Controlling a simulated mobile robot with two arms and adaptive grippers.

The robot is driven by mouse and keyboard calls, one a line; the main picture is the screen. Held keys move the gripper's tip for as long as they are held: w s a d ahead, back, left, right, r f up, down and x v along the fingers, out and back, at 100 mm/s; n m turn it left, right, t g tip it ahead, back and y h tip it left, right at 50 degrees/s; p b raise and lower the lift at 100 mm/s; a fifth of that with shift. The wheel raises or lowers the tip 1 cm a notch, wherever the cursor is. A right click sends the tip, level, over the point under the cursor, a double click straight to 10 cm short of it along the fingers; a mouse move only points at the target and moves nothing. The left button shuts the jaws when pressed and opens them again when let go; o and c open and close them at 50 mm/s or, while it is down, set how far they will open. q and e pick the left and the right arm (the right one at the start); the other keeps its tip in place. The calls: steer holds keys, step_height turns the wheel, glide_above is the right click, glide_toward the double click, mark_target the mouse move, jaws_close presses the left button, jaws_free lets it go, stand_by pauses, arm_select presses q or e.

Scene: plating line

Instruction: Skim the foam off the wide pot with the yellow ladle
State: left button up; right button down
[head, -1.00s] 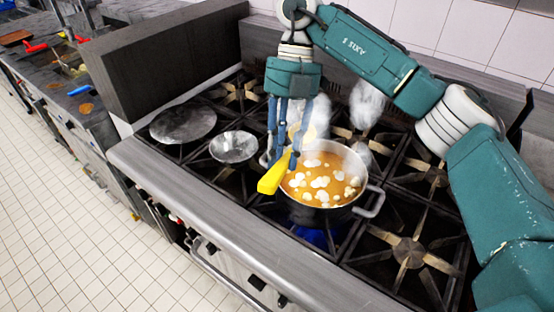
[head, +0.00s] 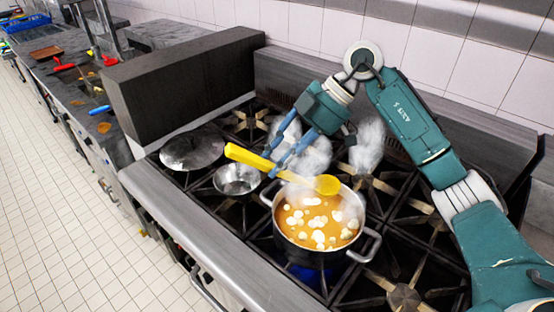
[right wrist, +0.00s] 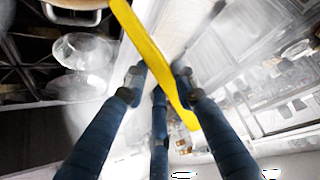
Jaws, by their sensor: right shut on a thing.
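The wide pot (head: 277,233) stands on the stove, full of orange broth with several white foam clumps (head: 318,222) floating on it. The yellow ladle (head: 245,156) is held in my right gripper (head: 276,160), which is shut on its handle. The ladle lies nearly level, handle end to the left, its bowl (head: 328,184) over the back part of the pot, apparently above the broth. I cannot tell whether the bowl holds foam. In the right wrist view the ladle (right wrist: 150,50) crosses between the fingers, and the pot's edge (right wrist: 75,15) shows at top left. My left gripper is not in view.
A small metal bowl (head: 237,187) sits on the stove left of the pot, with a round metal lid (head: 190,150) farther left. Steam (head: 367,145) partly veils the back burners. A dark upright panel (head: 185,85) bounds the stove's left end. The front-right burner (head: 403,298) is free.

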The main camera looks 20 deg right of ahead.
steer(key=shift+f+b, duration=0.3)
steer(key=shift+f, duration=0.2)
steer(key=shift+d+f+b, duration=0.25)
steer(key=shift+f+b, duration=0.5)
steer(key=shift+b, duration=0.05)
step_height(320, 180, down, 10)
steer(key=b, duration=0.5)
steer(key=shift+b, duration=0.3)
steer(key=shift+a+r, duration=0.1)
